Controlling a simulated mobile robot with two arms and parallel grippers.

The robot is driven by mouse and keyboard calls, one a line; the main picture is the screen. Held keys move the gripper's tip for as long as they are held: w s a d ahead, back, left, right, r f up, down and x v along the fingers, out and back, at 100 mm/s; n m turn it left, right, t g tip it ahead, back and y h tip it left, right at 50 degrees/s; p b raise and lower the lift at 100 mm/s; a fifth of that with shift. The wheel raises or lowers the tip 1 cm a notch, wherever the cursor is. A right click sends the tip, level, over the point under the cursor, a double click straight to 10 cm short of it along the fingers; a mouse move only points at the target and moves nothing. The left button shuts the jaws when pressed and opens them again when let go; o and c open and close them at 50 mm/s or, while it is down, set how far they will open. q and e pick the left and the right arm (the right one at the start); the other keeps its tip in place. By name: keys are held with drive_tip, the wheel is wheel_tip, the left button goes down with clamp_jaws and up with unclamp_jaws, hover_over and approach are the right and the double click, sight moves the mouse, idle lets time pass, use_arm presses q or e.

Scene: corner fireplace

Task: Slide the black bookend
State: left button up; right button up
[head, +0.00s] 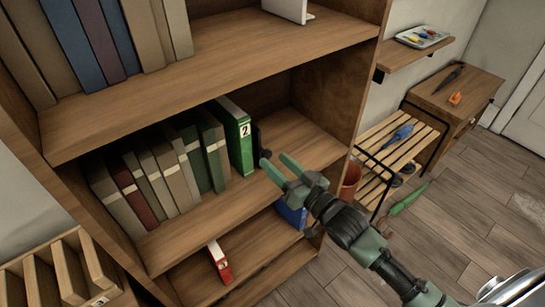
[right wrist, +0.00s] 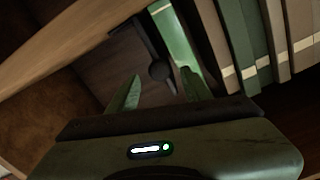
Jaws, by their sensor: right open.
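The black bookend (head: 256,138) stands upright on the middle shelf, against the right side of the green binder marked 2 (head: 235,140). It has a round knob near its front edge. My right gripper (head: 275,161) is open at the front of this shelf, its fingers pointing at the bookend. In the right wrist view the dark bookend (right wrist: 150,42) and its knob (right wrist: 160,70) show between and just beyond the open fingertips (right wrist: 160,80). I cannot tell whether a finger touches the knob. My left gripper is not in view.
Several books (head: 168,170) fill the middle shelf left of the binder. The shelf right of the bookend (head: 305,135) is bare up to the side panel. Below, a red binder (head: 219,262) and a blue item (head: 291,213) sit on the lower shelf.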

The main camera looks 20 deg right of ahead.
drive_tip(key=shift+x, duration=1.2)
clamp_jaws()
idle(0.6)
